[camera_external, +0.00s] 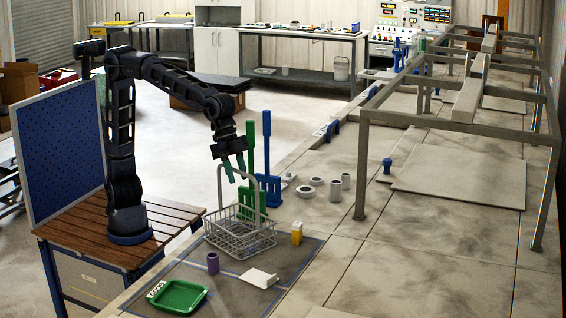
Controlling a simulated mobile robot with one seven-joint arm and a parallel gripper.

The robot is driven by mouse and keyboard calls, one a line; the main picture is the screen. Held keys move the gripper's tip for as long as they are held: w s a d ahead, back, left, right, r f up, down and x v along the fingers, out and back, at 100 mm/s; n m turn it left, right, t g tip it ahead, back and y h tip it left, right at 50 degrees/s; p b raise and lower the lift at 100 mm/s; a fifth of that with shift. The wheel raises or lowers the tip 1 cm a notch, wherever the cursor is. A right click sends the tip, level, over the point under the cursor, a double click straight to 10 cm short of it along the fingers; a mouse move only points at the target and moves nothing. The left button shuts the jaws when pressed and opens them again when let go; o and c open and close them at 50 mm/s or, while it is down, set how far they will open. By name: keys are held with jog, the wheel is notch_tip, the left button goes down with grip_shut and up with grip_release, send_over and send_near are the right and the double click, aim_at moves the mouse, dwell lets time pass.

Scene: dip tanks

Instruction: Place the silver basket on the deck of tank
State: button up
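The silver wire basket (241,238) stands upright on a dark panel with blue lines (221,268), at the near left of the tank deck. Its tall arched handle rises to just below my gripper (235,172). My gripper points down with its two teal fingers apart, right by the top of the handle. I cannot tell from this side whether the handle lies between the fingers or behind them. The pale grey tank deck (400,245) stretches to the right and back, with seams between its panels.
A green tray (178,297), purple cylinder (213,263), white plate (259,278) and yellow box (297,232) lie around the basket. Green and blue upright paddles (267,160) stand close behind it. A metal frame (361,170) rises farther right. The front right deck is clear.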

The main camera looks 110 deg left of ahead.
jog(key=v, duration=1.1)
jog(key=shift+r, duration=0.1)
jog(key=s+a+f+n, duration=0.1)
jog(key=s+a+f, duration=0.2)
jog(key=s, duration=0.5)
jog(key=s+a+f+n, duration=0.1)
jog(key=s+a+f, duration=0.3)
jog(key=s, duration=0.5)
jog(key=s+a+f+n, duration=0.1)
jog(key=s+a+f, duration=0.2)
jog(key=s+a, duration=0.4)
jog(key=shift+s+f+y, duration=0.3)
jog(key=shift+s+y, duration=0.1)
jog(key=shift+s, duration=0.55)
jog(key=shift+o, duration=0.5)
jog(key=s+a+f+n+y, duration=0.1)
jog(key=s+f, duration=0.7)
jog(key=s, duration=0.1)
jog(key=shift+a+t, duration=0.3)
jog(key=shift+a, duration=0.1)
jog(key=shift+s, duration=0.1)
